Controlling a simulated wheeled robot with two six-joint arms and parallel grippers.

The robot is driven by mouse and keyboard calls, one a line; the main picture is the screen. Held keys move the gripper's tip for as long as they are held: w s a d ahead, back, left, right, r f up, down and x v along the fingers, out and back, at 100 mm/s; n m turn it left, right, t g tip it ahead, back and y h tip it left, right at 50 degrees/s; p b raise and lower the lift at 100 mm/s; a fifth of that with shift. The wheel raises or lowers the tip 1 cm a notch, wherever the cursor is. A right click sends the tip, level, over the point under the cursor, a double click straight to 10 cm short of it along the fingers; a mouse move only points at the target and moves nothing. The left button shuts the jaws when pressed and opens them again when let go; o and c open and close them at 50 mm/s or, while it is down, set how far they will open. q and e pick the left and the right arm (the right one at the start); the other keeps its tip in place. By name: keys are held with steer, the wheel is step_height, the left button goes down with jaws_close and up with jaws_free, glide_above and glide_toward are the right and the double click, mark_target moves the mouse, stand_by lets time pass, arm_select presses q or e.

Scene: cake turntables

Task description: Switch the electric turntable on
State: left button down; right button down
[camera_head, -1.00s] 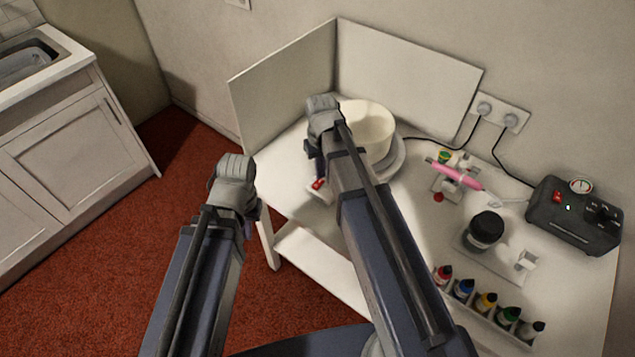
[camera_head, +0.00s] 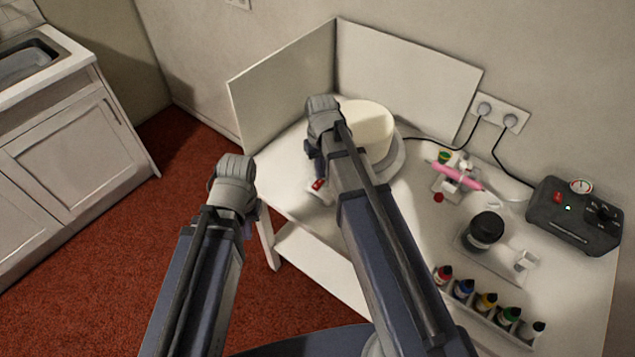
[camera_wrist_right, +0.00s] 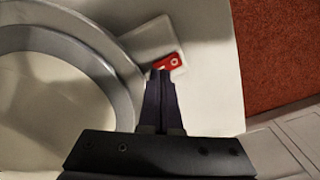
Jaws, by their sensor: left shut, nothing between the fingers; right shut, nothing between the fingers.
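The electric turntable (camera_head: 396,158) stands on the white table with a pale cake (camera_head: 368,132) on it. Its round rim (camera_wrist_right: 118,75) fills the left of the right wrist view. A red rocker switch (camera_head: 318,184) sits on the turntable's pale base; in the wrist view the switch (camera_wrist_right: 172,62) shows a white ring mark. My right gripper (camera_wrist_right: 161,73) is shut and empty, its tips at the switch and covering part of it. Whether they touch or press it I cannot tell. My left gripper (camera_head: 252,215) is shut and empty, off the table's left edge, its tips mostly hidden.
White panels (camera_head: 405,75) stand behind the turntable. To its right are a pink tool (camera_head: 460,177), a dark jar (camera_head: 484,231), several colour bottles (camera_head: 486,302) and a dark compressor (camera_head: 572,220). Cables run to a wall socket (camera_head: 498,112). Red floor lies left of the table.

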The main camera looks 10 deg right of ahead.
mark_target(320, 182)
steer(key=shift+f+b, duration=0.85)
steer(key=shift+f, duration=0.05)
stand_by(0.8)
steer(key=shift+r, duration=0.1)
step_height(320, 182, up, 7)
steer(key=p, duration=0.7)
steer(key=shift+s+a, duration=0.15)
steer(key=s+a+n+h, duration=0.1)
steer(key=s+a+n, duration=0.1)
steer(key=s+a, duration=0.8)
steer(key=s, duration=0.4)
steer(key=shift+a, duration=0.1)
